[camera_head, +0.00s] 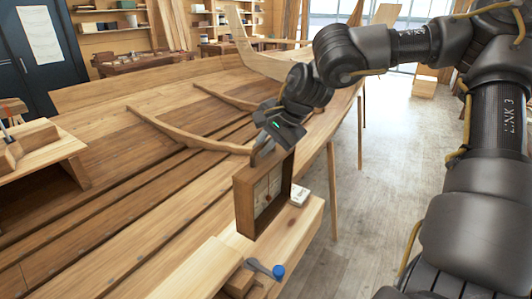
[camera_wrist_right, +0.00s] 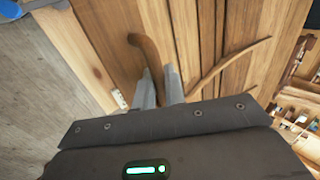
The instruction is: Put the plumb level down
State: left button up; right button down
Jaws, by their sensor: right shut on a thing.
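The plumb level (camera_head: 245,207) is an upright, open-fronted wooden frame with a pale dial panel inside. It is near the middle of the head view, just above or on a pale wooden plank (camera_head: 189,274); I cannot tell if it touches. My right gripper (camera_head: 263,150) is at its top edge, pointing down, and is shut on it. My left gripper is out of view.
A small white box (camera_head: 299,195) lies on the plank right of the level. A blue-capped tool (camera_head: 269,269) lies at the near end. The planked hull (camera_head: 120,190) with curved ribs (camera_head: 180,138) fills the left. Clear floor (camera_head: 385,150) is to the right.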

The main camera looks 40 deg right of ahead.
aim_at(269, 156)
jog(key=shift+w+d+f+p, duration=0.2)
jog(key=shift+d+f+p, duration=0.1)
jog(key=shift+f, duration=0.55)
jog(key=shift+w+d+f+p, duration=0.25)
jog(key=shift+f+p, duration=0.05)
jog(key=shift+f, duration=0.55)
jog(key=shift+w+d+f+p, duration=0.2)
jog(key=shift+d+f+p, duration=0.1)
jog(key=shift+f, duration=0.55)
jog(key=shift+w+f, duration=0.1)
jog(key=shift+f, duration=0.2)
jog(key=shift+a, duration=0.1)
jog(key=c, duration=1.5)
grip_release()
jog(key=shift+o, duration=0.2)
